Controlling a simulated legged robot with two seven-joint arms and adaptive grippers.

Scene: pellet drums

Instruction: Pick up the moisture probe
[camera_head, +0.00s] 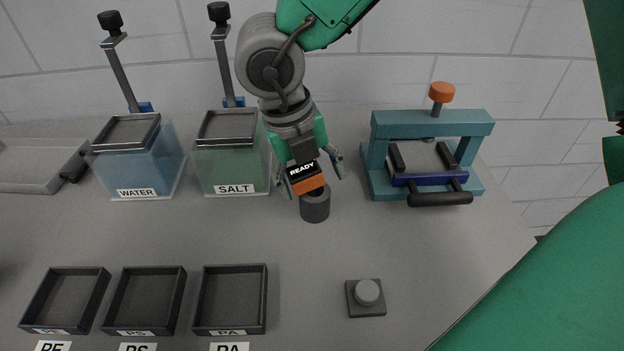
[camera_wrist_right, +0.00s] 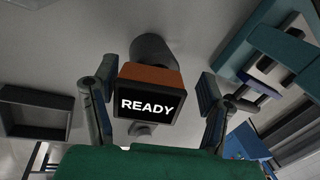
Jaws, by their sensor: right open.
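The moisture probe (camera_head: 306,181) has an orange body and a black screen reading READY. It stands in a dark grey cylindrical holder (camera_head: 315,208) on the table. My right gripper (camera_head: 315,178) comes down over it from the back. Its fingers are open, one on each side of the probe. In the right wrist view the probe (camera_wrist_right: 150,101) sits between the two fingers, with gaps visible on both sides. The holder (camera_wrist_right: 153,48) shows behind it. My left gripper is not in view.
Bins labelled WATER (camera_head: 135,170) and SALT (camera_head: 230,165) stand left of the probe. A teal press (camera_head: 430,122) stands right. Black trays (camera_head: 230,329) line the front left, and a grey button (camera_head: 367,292) sits front right. Table between is clear.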

